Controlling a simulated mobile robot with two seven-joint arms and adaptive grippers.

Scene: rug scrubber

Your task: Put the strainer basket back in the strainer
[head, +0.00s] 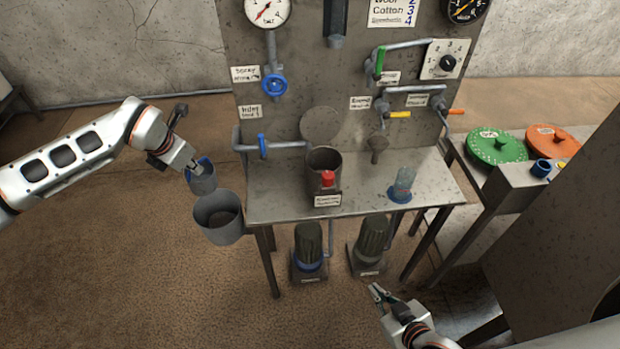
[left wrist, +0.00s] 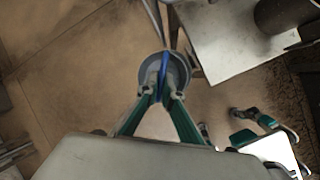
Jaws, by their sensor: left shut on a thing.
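The strainer basket (head: 203,181), a small grey cup with a blue handle across its top, hangs from my left gripper (head: 193,166). My left gripper is shut on that blue handle. The basket is over or just above the grey bucket (head: 220,222) at the left end of the bench. In the left wrist view the blue handle (left wrist: 164,68) is between the fingertips (left wrist: 162,88). The strainer (head: 325,162) is the dark open cylinder on the bench, with a red part on its front. My right gripper (head: 377,292) is low in front of the bench, open and empty.
A round plate, perhaps the strainer lid (head: 321,125), stands behind the strainer. The bench top (head: 275,201) is bare left of the strainer. A blue-handled valve pipe (head: 263,146) runs above it. A clear cup with a blue base (head: 402,186) stands to the right.

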